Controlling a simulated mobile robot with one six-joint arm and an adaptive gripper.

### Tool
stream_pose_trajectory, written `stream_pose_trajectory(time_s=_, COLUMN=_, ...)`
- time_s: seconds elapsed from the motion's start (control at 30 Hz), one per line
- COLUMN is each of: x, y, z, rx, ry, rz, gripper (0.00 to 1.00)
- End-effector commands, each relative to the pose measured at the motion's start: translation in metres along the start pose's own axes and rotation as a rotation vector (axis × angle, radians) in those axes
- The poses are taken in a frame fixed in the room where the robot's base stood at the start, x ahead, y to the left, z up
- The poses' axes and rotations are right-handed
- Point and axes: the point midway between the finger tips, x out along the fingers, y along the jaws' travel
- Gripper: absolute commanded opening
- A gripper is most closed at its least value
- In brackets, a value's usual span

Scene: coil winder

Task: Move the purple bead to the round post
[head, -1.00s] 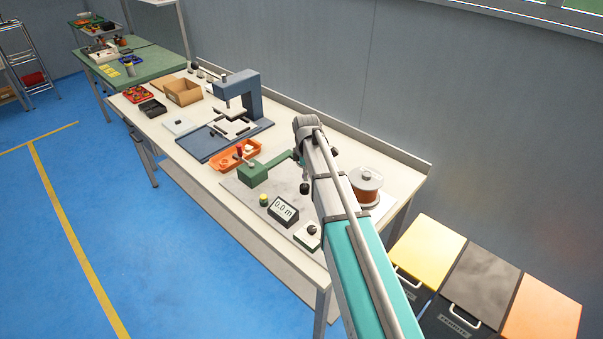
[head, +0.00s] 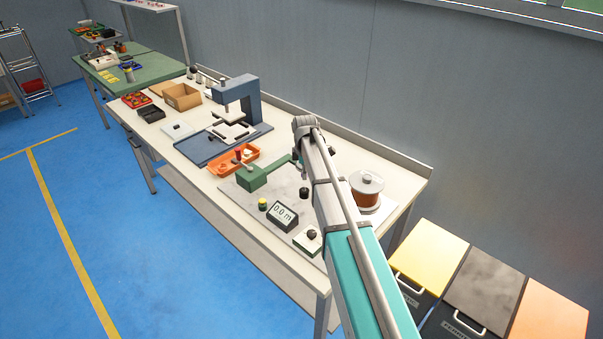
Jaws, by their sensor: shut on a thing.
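I cannot make out the purple bead or the round post in the head view. My arm reaches from the lower right over the bench and covers part of the coil winder. My gripper does not show; the arm seems to hide it. The winder's grey base plate (head: 240,197) lies on the near end of the bench. It bears a green block with an arm (head: 262,174), a small black knob (head: 304,193), a yellow-topped button (head: 263,203), a display reading 0.0 m (head: 283,215) and a copper wire spool (head: 366,191).
An orange tray (head: 226,167) and a blue-grey press (head: 245,105) stand on the white bench further left. A cardboard box (head: 182,97) is beyond them. Bins with yellow (head: 428,252), grey and orange lids stand right of the bench. Blue floor in front is clear.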

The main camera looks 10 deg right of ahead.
Motion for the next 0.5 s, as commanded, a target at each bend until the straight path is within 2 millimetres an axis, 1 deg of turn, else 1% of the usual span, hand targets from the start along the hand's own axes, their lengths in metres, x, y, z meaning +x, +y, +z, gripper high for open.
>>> stream_pose_trajectory(time_s=0.03, x=0.005, y=0.0, z=0.0, rx=0.0, ry=0.0, rz=0.0, gripper=0.16)
stream_pose_trajectory(time_s=0.5, x=0.038, y=0.0, z=-0.001, rx=-0.001, ry=0.0, rz=0.0, gripper=0.16)
